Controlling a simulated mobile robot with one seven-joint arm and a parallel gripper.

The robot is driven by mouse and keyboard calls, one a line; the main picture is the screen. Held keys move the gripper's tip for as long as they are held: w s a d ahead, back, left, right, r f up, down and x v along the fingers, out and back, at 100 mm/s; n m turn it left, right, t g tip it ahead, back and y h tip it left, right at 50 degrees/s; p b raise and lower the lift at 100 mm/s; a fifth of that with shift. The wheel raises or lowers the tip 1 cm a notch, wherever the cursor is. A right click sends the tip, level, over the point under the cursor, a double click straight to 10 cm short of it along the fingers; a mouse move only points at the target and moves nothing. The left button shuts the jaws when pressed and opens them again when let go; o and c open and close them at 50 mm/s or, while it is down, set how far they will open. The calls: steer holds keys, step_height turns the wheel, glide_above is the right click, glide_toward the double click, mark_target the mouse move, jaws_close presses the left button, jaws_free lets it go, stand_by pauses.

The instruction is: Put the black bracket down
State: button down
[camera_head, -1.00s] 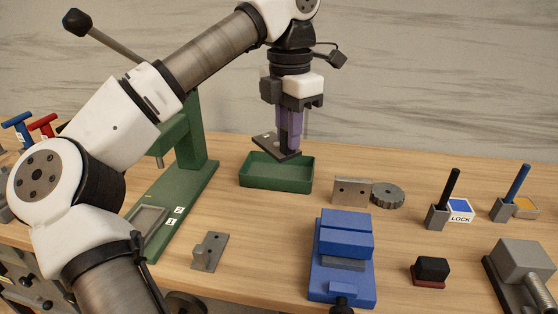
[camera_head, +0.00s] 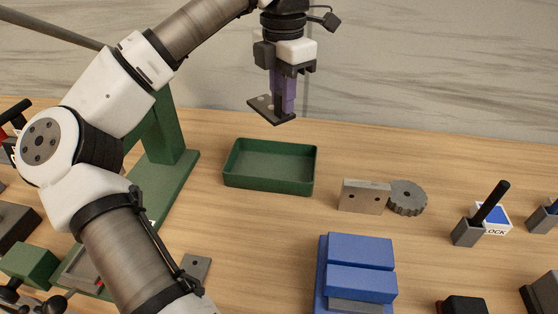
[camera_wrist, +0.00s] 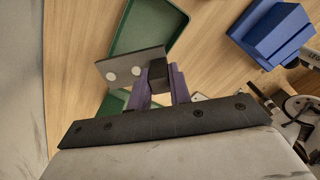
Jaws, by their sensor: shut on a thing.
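The black bracket (camera_head: 264,107) is in my gripper (camera_head: 285,104), held in the air above the bench, with its flat plate sticking out to the left. The plate is roughly level and shows pale round holes. In the wrist view the bracket (camera_wrist: 128,67) has its upright part between the purple fingers of my gripper (camera_wrist: 162,82). The empty green tray (camera_head: 268,163) sits on the bench below and nearer than the bracket, with a clear gap between them. The tray (camera_wrist: 150,28) also shows beside the bracket in the wrist view.
A grey plate with holes (camera_head: 363,197) and a grey gear (camera_head: 407,198) are right of the tray. A blue vise (camera_head: 358,268) is in front. A green press (camera_head: 165,150) stands left. A lock-labelled block (camera_head: 493,218) is at right. Bench around the tray is clear.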

mark_target(283, 116)
step_height(283, 116, down, 16)
steer(key=shift+f+p, duration=0.1)
steer(key=shift+p, duration=0.85)
steer(key=shift+f, duration=0.2)
steer(key=c, duration=1.3)
jaws_free()
steer(key=shift+r, duration=0.1)
steer(key=shift+r, duration=0.25)
step_height(283, 116, up, 12)
steer(key=shift+f+b, duration=0.1)
steer(key=shift+b, duration=1.1)
steer(key=shift+f, duration=0.1)
